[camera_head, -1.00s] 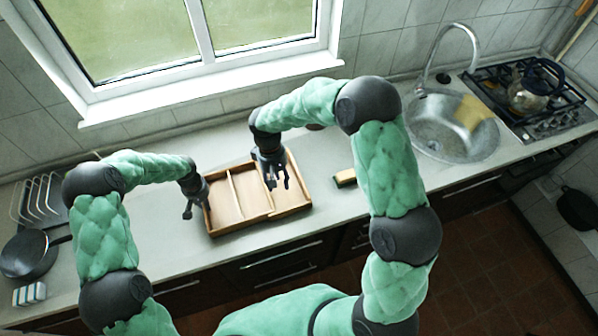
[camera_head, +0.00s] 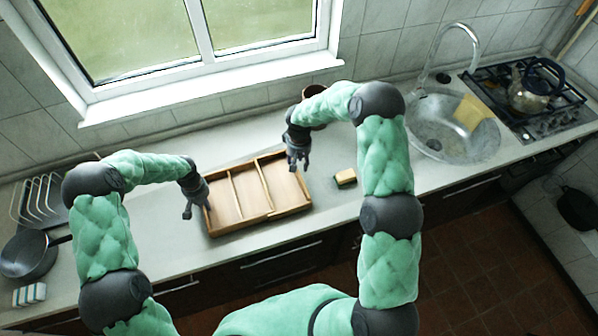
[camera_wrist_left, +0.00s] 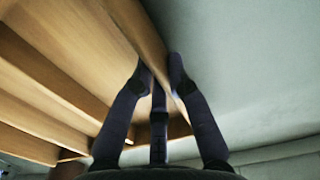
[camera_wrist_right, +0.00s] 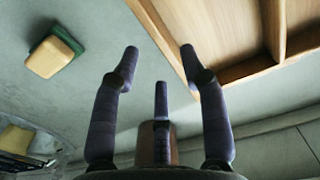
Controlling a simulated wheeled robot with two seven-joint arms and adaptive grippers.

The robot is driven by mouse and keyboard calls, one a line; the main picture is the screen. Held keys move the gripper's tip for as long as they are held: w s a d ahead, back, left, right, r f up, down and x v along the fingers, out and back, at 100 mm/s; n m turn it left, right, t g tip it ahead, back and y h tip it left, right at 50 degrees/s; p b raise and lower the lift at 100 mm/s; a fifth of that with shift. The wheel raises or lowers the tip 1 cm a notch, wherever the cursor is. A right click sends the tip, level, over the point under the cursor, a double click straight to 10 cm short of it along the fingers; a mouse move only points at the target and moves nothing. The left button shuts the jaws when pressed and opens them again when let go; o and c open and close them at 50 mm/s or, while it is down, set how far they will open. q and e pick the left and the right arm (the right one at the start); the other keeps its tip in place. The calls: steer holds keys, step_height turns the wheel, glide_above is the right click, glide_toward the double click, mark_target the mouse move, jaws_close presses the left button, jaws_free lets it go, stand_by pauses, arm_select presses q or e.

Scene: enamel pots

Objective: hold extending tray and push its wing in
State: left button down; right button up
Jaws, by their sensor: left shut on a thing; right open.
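The wooden extending tray (camera_head: 222,207) lies on the counter below the window, with partitions across it. Its right section (camera_head: 288,190), which looks like the wing, stands out to the right. My left gripper (camera_head: 192,207) is at the tray's left end. In the left wrist view, its fingers (camera_wrist_left: 160,68) are shut on the tray's end wall, one on each side. My right gripper (camera_head: 298,165) is open and empty beside the tray's back right corner. In the right wrist view, its open fingers (camera_wrist_right: 160,50) are apart, close beside the tray's outer wall (camera_wrist_right: 160,35).
A yellow and green sponge (camera_head: 346,178) lies right of the tray. A brown pot (camera_head: 316,92) stands partly hidden behind my right arm. The sink (camera_head: 450,130) and hob with kettle (camera_head: 530,95) are further right. A pan (camera_head: 28,255) and dish rack (camera_head: 38,200) are at left.

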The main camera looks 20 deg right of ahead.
steer(key=shift+f, duration=3.1)
jaws_close()
steer(key=shift+a, duration=0.1)
